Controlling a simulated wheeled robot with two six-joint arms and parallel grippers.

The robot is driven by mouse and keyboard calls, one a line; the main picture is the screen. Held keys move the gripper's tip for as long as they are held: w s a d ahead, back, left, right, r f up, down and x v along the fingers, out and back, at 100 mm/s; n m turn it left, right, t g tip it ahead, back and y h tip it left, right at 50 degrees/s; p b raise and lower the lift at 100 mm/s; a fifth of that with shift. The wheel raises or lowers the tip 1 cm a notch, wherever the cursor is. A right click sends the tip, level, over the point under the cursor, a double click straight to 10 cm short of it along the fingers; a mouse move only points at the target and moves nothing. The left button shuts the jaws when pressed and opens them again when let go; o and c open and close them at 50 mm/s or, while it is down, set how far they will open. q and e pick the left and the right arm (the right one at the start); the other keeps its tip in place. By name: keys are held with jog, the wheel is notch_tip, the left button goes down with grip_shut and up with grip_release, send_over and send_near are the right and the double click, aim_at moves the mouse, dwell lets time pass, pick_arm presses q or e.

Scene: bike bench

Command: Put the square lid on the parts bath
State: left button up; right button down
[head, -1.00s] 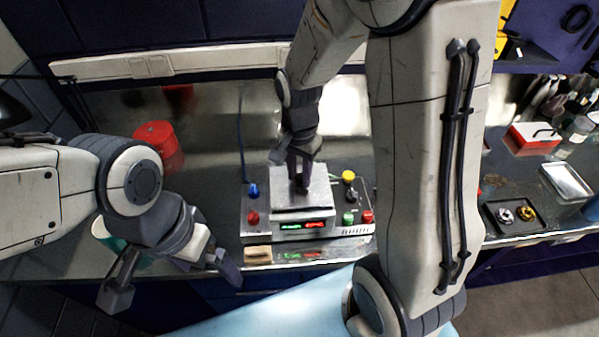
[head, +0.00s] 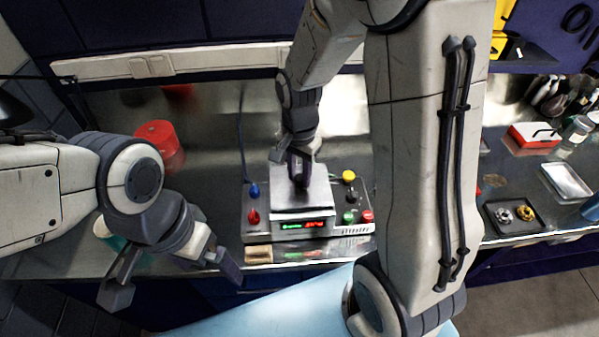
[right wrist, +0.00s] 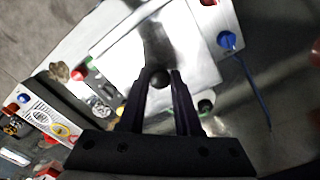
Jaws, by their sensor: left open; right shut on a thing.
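The square lid (head: 318,190) is a flat grey metal plate over the top of the parts bath (head: 288,229), a grey box with a lit red and green display. The lid looks level and lined up with the bath. It is at or very near the rim; I cannot tell whether it rests fully. My right gripper (head: 299,180) points down and is shut on the lid's round black knob, which shows in the right wrist view (right wrist: 160,77). The lid (right wrist: 203,62) hides the bath's opening. My left gripper (head: 172,281) is open and empty at the bench's front edge.
Red, blue, yellow and green knobs (head: 349,177) flank the bath on its base. A red can (head: 157,142) stands at the left. A small tan block (head: 258,254) lies in front. A black parts tray (head: 515,215) is at the right.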

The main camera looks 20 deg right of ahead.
jog(key=shift+f+b, duration=0.4)
jog(key=shift+f, duration=0.15)
dwell(0.4)
jog(key=c, duration=0.5)
grip_release()
